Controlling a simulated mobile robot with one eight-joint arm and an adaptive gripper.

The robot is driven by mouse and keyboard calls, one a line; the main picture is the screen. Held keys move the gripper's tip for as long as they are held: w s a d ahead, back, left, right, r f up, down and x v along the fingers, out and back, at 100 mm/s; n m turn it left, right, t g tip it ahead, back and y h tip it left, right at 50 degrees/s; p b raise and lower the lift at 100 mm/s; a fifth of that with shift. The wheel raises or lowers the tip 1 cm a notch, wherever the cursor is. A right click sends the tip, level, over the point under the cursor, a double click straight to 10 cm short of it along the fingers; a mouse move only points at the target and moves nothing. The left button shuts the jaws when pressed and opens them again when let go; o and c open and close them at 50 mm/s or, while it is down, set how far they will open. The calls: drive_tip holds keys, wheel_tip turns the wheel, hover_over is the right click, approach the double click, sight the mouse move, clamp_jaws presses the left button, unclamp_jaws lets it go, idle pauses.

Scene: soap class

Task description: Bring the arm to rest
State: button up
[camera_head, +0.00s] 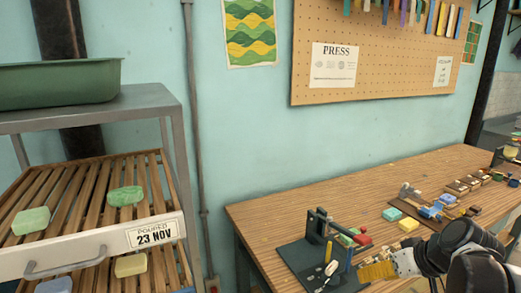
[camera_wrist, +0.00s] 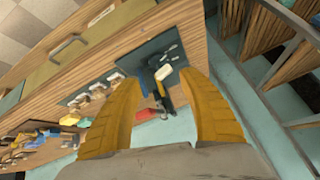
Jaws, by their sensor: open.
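My gripper (camera_head: 378,271) is at the lower right in the head view, over the left end of the wooden bench and to the right of the dark press stand. Its two yellow fingers also show in the wrist view (camera_wrist: 168,92), spread apart with nothing between them. My dark arm comes in from the lower right corner of the head view. Beyond the fingers, the wrist view shows the dark stand (camera_wrist: 157,62) with a pale object on it.
The wooden bench (camera_head: 300,215) holds the press stand (camera_head: 298,256), soap bars (camera_head: 392,214) and small tools. A slatted rack (camera_head: 75,195) with soap bars and a green tub (camera_head: 60,84) stands at left. The pegboard (camera_head: 385,55) hangs behind the bench.

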drive_tip(key=s+a+r+m+h, duration=0.1)
drive_tip(key=s+a+r+h, duration=0.1)
drive_tip(key=s+a, duration=0.9)
drive_tip(key=shift+s+a+r+h, duration=0.2)
drive_tip(key=shift+s+a+h, duration=0.05)
drive_tip(key=shift+s+h, duration=0.15)
drive_tip(key=shift+w, duration=0.1)
